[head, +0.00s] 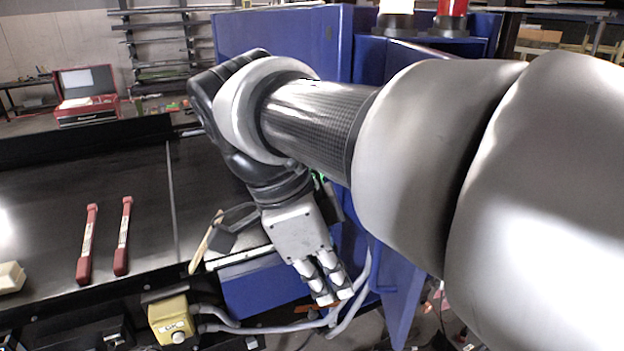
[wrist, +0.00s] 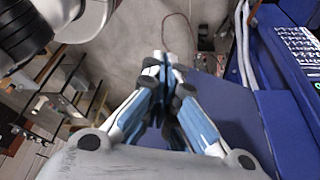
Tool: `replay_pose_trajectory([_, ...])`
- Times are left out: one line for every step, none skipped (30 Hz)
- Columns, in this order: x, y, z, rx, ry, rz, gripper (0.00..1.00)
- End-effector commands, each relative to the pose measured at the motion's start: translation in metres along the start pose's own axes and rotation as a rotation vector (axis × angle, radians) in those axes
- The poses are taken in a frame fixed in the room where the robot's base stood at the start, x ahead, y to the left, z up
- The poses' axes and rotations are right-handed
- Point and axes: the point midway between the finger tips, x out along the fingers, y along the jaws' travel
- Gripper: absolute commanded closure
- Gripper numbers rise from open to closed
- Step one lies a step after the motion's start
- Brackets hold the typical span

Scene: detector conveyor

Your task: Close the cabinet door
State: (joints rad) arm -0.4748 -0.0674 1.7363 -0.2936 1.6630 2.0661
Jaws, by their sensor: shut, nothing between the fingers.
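The blue cabinet (head: 285,32) stands behind my arm in the head view, which hides much of its front. A blue panel (head: 402,300), which looks like its door standing open, hangs below my arm at the right. My gripper (head: 335,298) points down to the left of this panel, its fingers together and empty. In the wrist view the closed fingers (wrist: 164,68) overlap a blue panel (wrist: 228,108), probably the same door. I cannot tell whether they touch it. Another blue surface (wrist: 295,130) lies at the right. The door's hinge is not clearly visible.
The dark conveyor (head: 145,225) at the left carries two red-ended rods (head: 87,243) and a pale block (head: 10,277). A yellow button box (head: 171,318) and grey cables (head: 348,318) are near my gripper. A light keypad (wrist: 300,48) shows in the wrist view.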

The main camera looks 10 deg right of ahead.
Motion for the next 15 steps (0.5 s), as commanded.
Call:
replay_pose_trajectory([-0.013,-0.002,0.000,0.036,0.014,0.006,1.00])
replay_pose_trajectory([-0.015,-0.003,0.000,0.057,0.020,0.008,1.00])
replay_pose_trajectory([-0.018,-0.003,0.001,0.078,0.026,0.009,1.00])
replay_pose_trajectory([-0.018,-0.004,0.001,0.089,0.030,0.011,1.00])
replay_pose_trajectory([-0.017,-0.004,0.001,0.097,0.032,0.012,1.00])
replay_pose_trajectory([-0.015,-0.004,0.001,0.102,0.034,0.012,1.00])
replay_pose_trajectory([-0.012,-0.004,0.001,0.103,0.034,0.013,1.00])
replay_pose_trajectory([-0.008,-0.003,0.001,0.104,0.035,0.014,1.00])
replay_pose_trajectory([-0.003,-0.003,0.001,0.103,0.035,0.014,1.00])
replay_pose_trajectory([0.002,-0.003,0.000,0.103,0.034,0.014,1.00])
replay_pose_trajectory([0.007,-0.003,0.000,0.103,0.034,0.014,1.00])
replay_pose_trajectory([0.015,-0.002,0.000,0.103,0.034,0.014,1.00])
replay_pose_trajectory([0.021,-0.002,-0.001,0.103,0.034,0.015,1.00])
replay_pose_trajectory([0.028,-0.002,-0.001,0.103,0.034,0.015,1.00])
replay_pose_trajectory([0.037,-0.002,-0.001,0.103,0.034,0.015,1.00])
